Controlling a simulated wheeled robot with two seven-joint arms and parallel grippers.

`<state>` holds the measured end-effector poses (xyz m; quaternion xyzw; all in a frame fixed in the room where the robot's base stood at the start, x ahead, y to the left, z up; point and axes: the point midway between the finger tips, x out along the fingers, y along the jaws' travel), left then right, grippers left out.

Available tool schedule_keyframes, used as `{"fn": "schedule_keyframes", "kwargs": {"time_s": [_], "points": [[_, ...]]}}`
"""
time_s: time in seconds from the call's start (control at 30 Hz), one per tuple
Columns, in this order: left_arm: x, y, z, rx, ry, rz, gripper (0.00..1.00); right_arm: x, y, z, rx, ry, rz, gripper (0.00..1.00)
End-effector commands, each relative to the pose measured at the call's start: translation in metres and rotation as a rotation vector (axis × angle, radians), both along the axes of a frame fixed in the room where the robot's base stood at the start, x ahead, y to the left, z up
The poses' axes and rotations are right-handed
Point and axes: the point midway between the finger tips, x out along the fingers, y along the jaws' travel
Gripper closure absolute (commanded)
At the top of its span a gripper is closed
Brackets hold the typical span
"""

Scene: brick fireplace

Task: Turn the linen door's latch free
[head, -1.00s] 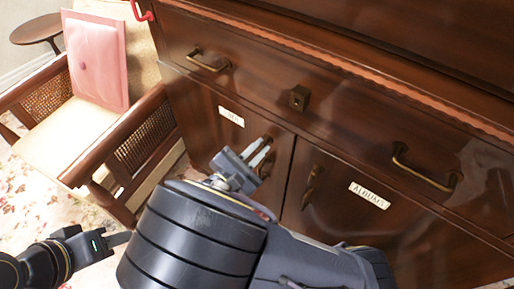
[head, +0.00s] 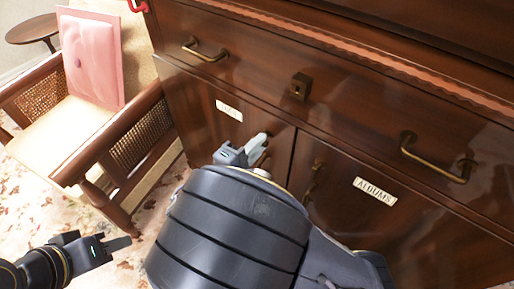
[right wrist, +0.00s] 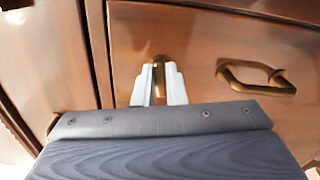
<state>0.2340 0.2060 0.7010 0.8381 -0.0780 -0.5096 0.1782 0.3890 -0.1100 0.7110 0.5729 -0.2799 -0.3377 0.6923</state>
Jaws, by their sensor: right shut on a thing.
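The linen door (head: 208,130) is the left cabinet door in the head view, with a partly blurred white label (head: 229,109). My right gripper (head: 257,146) is at its right-hand side. In the right wrist view, the pale fingers of my right gripper (right wrist: 158,88) stand on both sides of the brass latch (right wrist: 158,72), shut on it. A brass pull handle (right wrist: 262,86) is on the wood beside it. My right arm hides much of the door's lower part in the head view. My left gripper (head: 118,244) is low at the left, away from the cabinet; its jaw opening is unclear.
The right door bears an ALBUMS label (head: 375,191) and its own brass fittings (head: 314,178). Above is a drawer with two brass handles (head: 205,50) and a square knob (head: 300,86). An armchair (head: 110,125) with a pink cushion (head: 90,60) stands close on the left.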

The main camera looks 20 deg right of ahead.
Motion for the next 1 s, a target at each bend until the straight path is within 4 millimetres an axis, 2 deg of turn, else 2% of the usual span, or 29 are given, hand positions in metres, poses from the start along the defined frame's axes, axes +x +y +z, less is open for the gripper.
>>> {"fn": "schedule_keyframes", "kwargs": {"time_s": [0.4, 0.93, 0.97, 1.0], "points": [[0.0000, 0.0001, -0.0131, 0.000, 0.000, 0.000, 0.64, -0.0004, -0.0002, -0.0024, 0.112, -0.141, 0.000, 1.00], [0.0000, 0.0000, -0.0138, 0.000, 0.000, 0.000, 0.64, -0.0005, -0.0002, -0.0017, 0.127, -0.158, 0.000, 1.00], [0.0000, 0.0000, -0.0138, 0.000, 0.000, 0.000, 0.64, -0.0005, -0.0002, -0.0017, 0.127, -0.158, 0.000, 0.88], [0.0000, 0.0000, -0.0138, 0.000, 0.000, 0.000, 0.64, -0.0005, -0.0002, -0.0017, 0.127, -0.158, 0.000, 0.83]]}}
